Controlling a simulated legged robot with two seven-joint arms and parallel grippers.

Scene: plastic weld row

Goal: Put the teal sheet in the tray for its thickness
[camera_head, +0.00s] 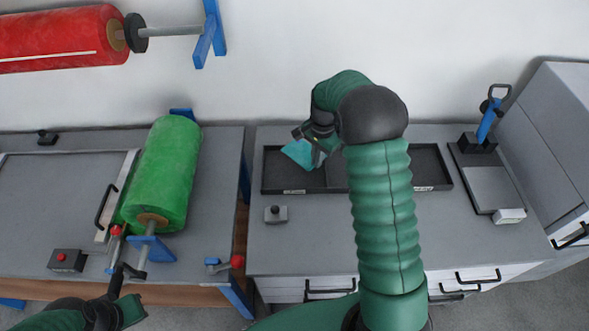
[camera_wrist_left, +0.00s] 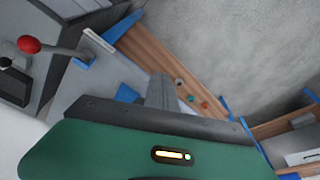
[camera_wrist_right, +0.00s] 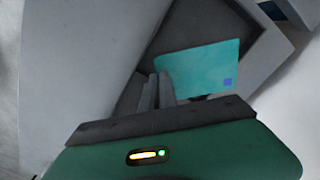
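The teal sheet (camera_head: 297,152) is a thin flat piece over the left dark tray (camera_head: 266,172), partly hidden by my right gripper. It also shows in the right wrist view (camera_wrist_right: 205,65), with a small blue square near one corner. My right gripper (camera_head: 317,155) is above that tray, its fingers (camera_wrist_right: 158,92) close together at the sheet's edge and apparently shut on it. I cannot tell whether the sheet touches the tray floor. The right tray (camera_head: 430,165) looks empty; my arm hides much of the middle. My left gripper's fingers (camera_wrist_left: 162,92) look shut and empty, low at the left.
A press-like tool (camera_head: 487,125) with a blue lever and a grey plate stand at the right of the bench. A small grey block (camera_head: 276,214) sits in front of the trays. A green roll (camera_head: 163,172) lies on the left table. A red roll (camera_head: 62,38) hangs above.

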